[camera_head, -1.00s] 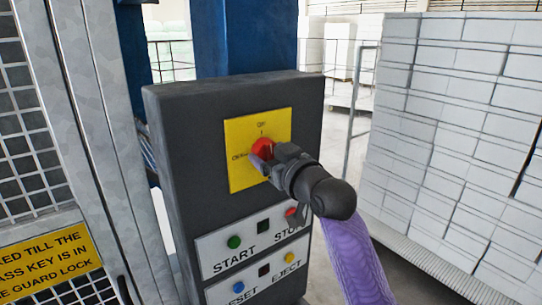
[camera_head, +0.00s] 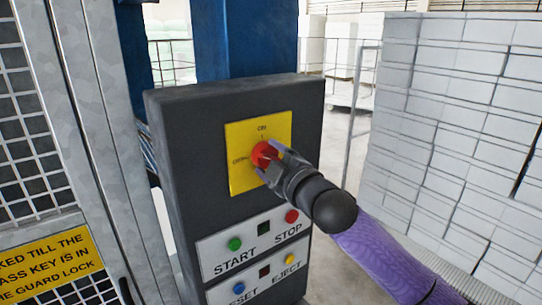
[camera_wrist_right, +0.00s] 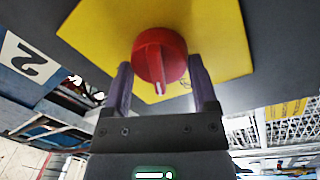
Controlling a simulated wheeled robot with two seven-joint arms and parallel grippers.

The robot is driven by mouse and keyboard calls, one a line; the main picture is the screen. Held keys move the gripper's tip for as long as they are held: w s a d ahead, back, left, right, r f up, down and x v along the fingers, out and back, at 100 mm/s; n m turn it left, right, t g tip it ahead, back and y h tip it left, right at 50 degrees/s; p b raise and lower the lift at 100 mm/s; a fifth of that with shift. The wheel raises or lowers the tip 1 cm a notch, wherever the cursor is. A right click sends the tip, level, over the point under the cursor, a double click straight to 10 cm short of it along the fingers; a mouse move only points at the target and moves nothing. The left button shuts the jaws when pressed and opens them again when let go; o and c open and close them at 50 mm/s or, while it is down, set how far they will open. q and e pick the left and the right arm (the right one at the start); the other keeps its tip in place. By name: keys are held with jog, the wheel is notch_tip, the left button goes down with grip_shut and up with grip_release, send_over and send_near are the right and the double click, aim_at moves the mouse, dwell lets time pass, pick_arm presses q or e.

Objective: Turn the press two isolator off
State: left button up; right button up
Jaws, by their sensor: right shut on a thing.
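In the right wrist view, the fingers (camera_wrist_right: 160,88) flank the red knob (camera_wrist_right: 160,52), whose raised bar with a white mark points toward the gripper. The gripper partly hides the knob in the head view. My left gripper is not in view.
Below the isolator are START (camera_head: 235,244), STOP (camera_head: 291,216), RESET (camera_head: 239,287) and EJECT (camera_head: 290,258) buttons. A mesh guard with a yellow sign (camera_head: 50,262) stands at the left. Stacked white blocks (camera_head: 450,120) stand at the right.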

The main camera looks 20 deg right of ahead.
jog(key=n+p, duration=0.1)
jog(key=n, duration=0.4)
jog(key=shift+n+y+p, duration=0.3)
jog(key=shift+p, duration=0.05)
jog(key=shift+f+n, duration=0.1)
jog(key=shift+n, duration=0.2)
jog(key=o, duration=1.1)
jog(key=shift+o, duration=0.2)
jog(key=b+v, duration=0.4)
jog(key=v, duration=0.5)
jog(key=shift+s, duration=0.45)
jog(key=shift+d+f, duration=0.1)
jog(key=shift+d, duration=0.05)
